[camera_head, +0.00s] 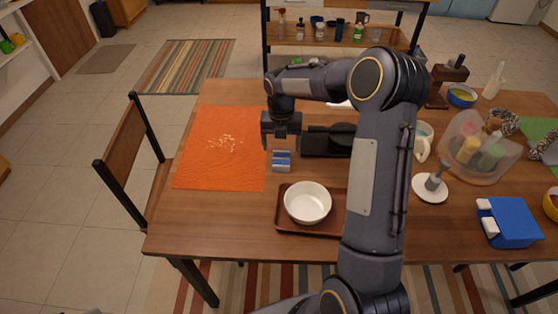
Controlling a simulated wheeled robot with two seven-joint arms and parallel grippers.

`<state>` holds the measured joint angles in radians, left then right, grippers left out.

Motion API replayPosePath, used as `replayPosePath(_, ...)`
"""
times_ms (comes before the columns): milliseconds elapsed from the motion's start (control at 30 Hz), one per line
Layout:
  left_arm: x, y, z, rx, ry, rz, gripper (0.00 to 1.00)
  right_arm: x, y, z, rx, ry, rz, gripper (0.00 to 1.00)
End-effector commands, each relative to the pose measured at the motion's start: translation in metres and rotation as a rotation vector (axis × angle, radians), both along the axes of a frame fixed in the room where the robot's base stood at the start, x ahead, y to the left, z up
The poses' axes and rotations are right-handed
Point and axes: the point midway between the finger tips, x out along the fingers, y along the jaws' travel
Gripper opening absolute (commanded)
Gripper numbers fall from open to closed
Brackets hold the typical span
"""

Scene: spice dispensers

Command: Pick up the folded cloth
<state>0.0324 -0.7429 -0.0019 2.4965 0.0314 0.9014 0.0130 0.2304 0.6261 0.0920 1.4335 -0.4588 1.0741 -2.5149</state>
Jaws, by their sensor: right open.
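A small blue and pale grey striped item (281,161), which looks like the folded cloth, lies on the wooden table just right of the orange mat. My right gripper (281,145) points down directly over it, with its fingers apart. The fingertips appear close to the cloth's far edge, but I cannot tell whether they touch it. My right arm crosses the view and hides part of the table. My left gripper is not in view.
An orange mat (220,165) with scattered crumbs lies to the left. A white bowl (307,203) stands on a brown tray (290,226) in front. A black flat object (318,144) is close on the right. A clear container with dispensers (470,160) and a blue box (512,220) are farther right.

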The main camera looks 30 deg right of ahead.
Motion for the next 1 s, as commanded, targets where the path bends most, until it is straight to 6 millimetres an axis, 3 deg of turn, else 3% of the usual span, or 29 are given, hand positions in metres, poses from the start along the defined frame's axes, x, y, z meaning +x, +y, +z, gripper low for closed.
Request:
replayPosePath(300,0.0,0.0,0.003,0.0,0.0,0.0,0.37,-0.002,-0.001,-0.044,0.001,0.002,-0.001,0.75)
replayPosePath(600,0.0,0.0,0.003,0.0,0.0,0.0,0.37,-0.001,-0.001,-0.049,0.0,-0.001,-0.003,0.75)
replayPosePath(900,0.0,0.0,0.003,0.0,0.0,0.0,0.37,-0.001,-0.001,-0.049,0.0,-0.001,-0.003,0.36)
replayPosePath(1000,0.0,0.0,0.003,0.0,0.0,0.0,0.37,-0.001,-0.001,-0.048,0.0,-0.001,-0.003,0.28)
